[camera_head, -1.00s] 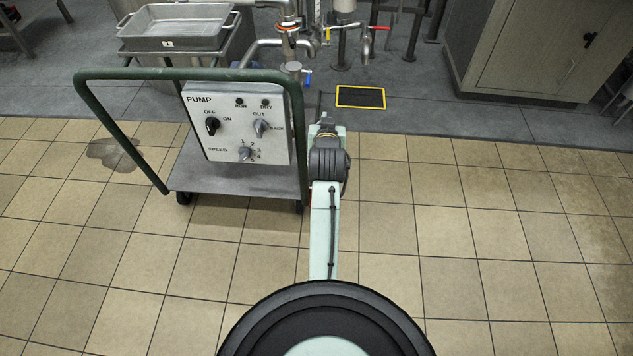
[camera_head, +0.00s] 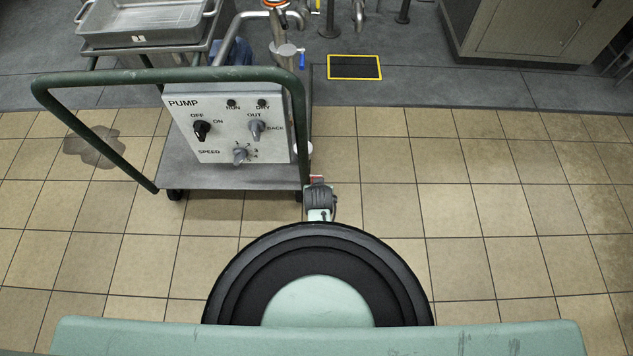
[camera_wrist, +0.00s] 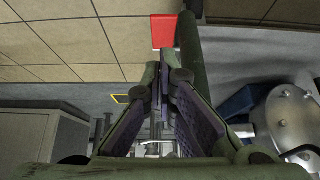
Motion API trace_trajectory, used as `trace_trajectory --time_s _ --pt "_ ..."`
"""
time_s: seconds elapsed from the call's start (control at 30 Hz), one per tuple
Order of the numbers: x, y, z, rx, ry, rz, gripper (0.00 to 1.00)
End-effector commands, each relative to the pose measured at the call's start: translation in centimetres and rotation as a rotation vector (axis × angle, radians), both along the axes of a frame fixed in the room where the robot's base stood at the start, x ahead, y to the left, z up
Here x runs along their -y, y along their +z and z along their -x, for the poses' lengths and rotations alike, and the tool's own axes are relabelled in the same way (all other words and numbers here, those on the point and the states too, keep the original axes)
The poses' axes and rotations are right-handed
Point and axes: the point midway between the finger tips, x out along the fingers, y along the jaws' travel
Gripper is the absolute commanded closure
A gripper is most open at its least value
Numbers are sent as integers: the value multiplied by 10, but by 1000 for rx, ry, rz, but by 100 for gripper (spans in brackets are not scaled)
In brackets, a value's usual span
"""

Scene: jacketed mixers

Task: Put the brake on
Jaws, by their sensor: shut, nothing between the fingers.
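The pump cart (camera_head: 225,180) has a green push handle (camera_head: 165,75) and a white control panel (camera_head: 185,145). A small red part, which looks like the brake pedal (camera_head: 316,178), shows at the cart's near right corner, partly hidden by my arm. In the wrist view the red pedal (camera_wrist: 163,30) is a flat red block beside a dark green tube. My gripper (camera_wrist: 164,72) is shut and empty, its fingertips pointing toward the red pedal and just below it in the picture. I cannot tell if they touch. In the head view my arm hides the gripper.
Black casters (camera_head: 175,194) carry the cart. A metal tray (camera_head: 145,22) stands behind it. A grey cabinet (camera_head: 530,30) is at the back right, and a yellow-edged floor plate (camera_head: 355,67) lies behind. The tiled floor right of the cart is clear.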

Motion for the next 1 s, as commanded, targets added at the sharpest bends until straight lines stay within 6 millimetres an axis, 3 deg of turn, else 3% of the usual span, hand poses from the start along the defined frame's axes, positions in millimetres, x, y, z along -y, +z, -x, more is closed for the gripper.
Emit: trace_trajectory --time_s 0.27,0.7,1.0 --pt "0 -7 -6 1 0 0 100" --pt "-1 -69 -46 1 0 0 100" --pt "-1 -83 -56 2 0 0 100"
